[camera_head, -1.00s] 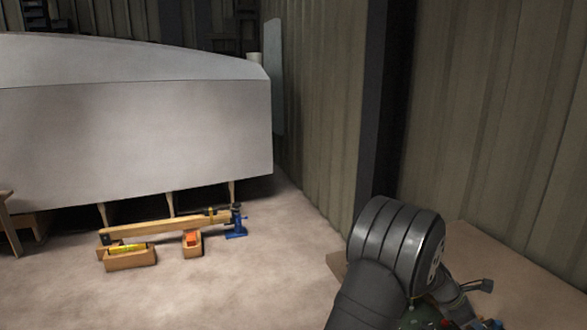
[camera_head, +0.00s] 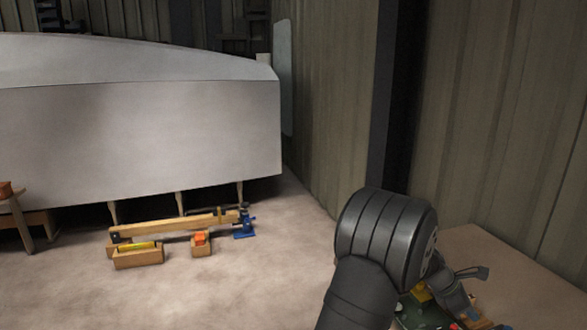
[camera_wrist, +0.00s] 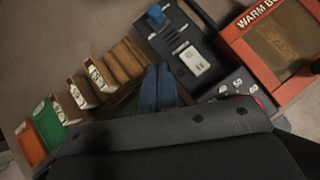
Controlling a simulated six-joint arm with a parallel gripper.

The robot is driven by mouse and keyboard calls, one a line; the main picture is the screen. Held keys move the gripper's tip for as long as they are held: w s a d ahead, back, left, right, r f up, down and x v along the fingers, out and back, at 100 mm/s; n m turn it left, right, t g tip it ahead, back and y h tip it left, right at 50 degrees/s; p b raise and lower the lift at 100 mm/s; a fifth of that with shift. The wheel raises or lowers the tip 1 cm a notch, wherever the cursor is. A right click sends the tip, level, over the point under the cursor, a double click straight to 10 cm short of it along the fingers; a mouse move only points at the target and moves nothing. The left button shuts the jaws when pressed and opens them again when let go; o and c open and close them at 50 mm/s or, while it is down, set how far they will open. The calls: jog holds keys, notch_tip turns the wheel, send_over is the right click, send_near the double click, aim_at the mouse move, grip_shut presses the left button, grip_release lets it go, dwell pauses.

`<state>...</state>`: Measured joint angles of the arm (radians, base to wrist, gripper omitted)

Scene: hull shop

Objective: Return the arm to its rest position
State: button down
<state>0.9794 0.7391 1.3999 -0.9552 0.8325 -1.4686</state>
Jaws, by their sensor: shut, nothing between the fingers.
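My arm shows at the lower right of the head view, its thick dark grey joint raised above the bench (camera_head: 525,285). My gripper (camera_wrist: 158,72) shows in the wrist view as two blue-grey fingers side by side, shut and empty. The fingers are over a row of small items and a dark instrument (camera_wrist: 180,45) with a blue knob and a pale display. I cannot tell whether they touch anything. The dark wrist housing hides the bottom of the wrist view.
In the wrist view, an orange-red box (camera_wrist: 285,45) lettered "WARM BO" is at right; orange (camera_wrist: 30,145) and green (camera_wrist: 48,123) items are at left. In the head view, a pale hull (camera_head: 140,130) stands behind floor timber (camera_head: 165,229), two small boxes and a blue jack (camera_head: 245,228).

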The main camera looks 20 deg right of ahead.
jog(key=v, duration=0.5)
jog(key=x, duration=0.8)
jog(key=shift+s+d+f, duration=0.2)
jog(key=shift+d+f, duration=0.05)
jog(key=shift+f, duration=0.05)
jog(key=s, duration=0.1)
jog(key=s+f, duration=0.1)
jog(key=shift+s+d, duration=0.35)
jog(key=shift+s, duration=0.05)
jog(key=w+a, duration=0.2)
jog(key=a, duration=0.1)
jog(key=shift+w+a+r, duration=0.1)
jog(key=shift+w+a, duration=0.1)
jog(key=shift+a, duration=0.05)
jog(key=v, duration=1)
jog(key=s+r+m+t+y, duration=0.2)
jog(key=s+r+m+y, duration=0.1)
jog(key=r+m, duration=0.5)
jog(key=s+r+m+t+y, duration=0.2)
jog(key=s+r+m+y, duration=0.2)
jog(key=r+m, duration=0.4)
jog(key=shift+d+r+m+y, duration=0.15)
jog(key=shift+r+m+y, duration=0.1)
jog(key=shift+m+y, duration=0.25)
